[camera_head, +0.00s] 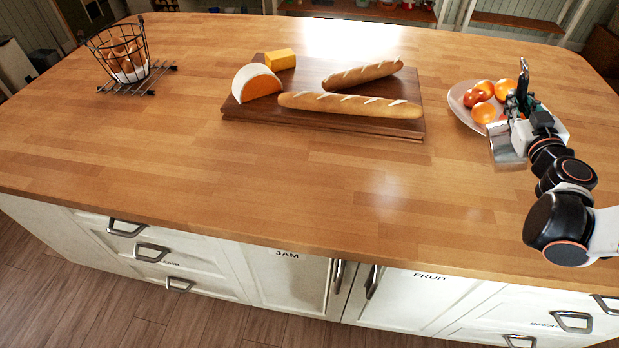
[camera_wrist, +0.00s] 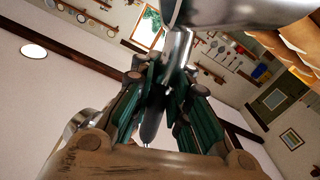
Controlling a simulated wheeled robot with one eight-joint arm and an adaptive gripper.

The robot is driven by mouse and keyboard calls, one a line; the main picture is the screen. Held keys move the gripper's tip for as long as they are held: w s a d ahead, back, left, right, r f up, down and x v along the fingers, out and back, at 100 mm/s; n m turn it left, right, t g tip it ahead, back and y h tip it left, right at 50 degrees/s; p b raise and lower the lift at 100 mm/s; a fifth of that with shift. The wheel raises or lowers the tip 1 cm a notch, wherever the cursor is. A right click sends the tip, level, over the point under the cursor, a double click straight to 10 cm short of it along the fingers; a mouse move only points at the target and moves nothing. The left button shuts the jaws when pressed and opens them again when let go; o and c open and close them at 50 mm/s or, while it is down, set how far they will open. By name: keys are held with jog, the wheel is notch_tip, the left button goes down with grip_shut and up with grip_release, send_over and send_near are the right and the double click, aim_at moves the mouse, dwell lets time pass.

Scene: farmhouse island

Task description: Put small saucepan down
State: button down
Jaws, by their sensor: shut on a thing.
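The small saucepan (camera_head: 507,147) is a shiny grey metal pan at the right of the island, partly hidden by my gripper and wrist. My gripper (camera_head: 520,102) is shut on its handle. In the wrist view, my green-padded fingers (camera_wrist: 163,82) close around the metal handle, and the pan's polished side (camera_wrist: 235,12) fills the top edge. Whether the pan's base touches the wooden counter (camera_head: 400,190) cannot be told.
A fruit plate (camera_head: 459,104) with oranges and tomatoes sits right behind the pan. A cutting board (camera_head: 260,112) with loaves and cheese lies mid-island. A wire egg basket (camera_head: 103,62) stands at the far left. The front counter strip is clear.

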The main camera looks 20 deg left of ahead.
jog(key=s+d+r+n+g+y, duration=0.1)
jog(key=s+n+g+y, duration=0.3)
jog(key=s+n, duration=0.6)
jog(key=s+d+r+n+g+y, duration=0.2)
jog(key=s+d+n+g+y, duration=0.2)
jog(key=s+n, duration=0.7)
jog(key=shift+s+r+y+b, duration=0.25)
jog(key=shift+s+y+b, duration=0.2)
jog(key=shift+s+y, duration=0.6)
jog(key=b, duration=0.8)
send_over(495, 248)
notch_tip(495, 248, down, 20)
jog(key=shift+f, duration=0.1)
jog(key=c, duration=2)
grip_release()
jog(key=shift+b, duration=0.3)
jog(key=shift+c, duration=0.2)
jog(key=o, duration=0.5)
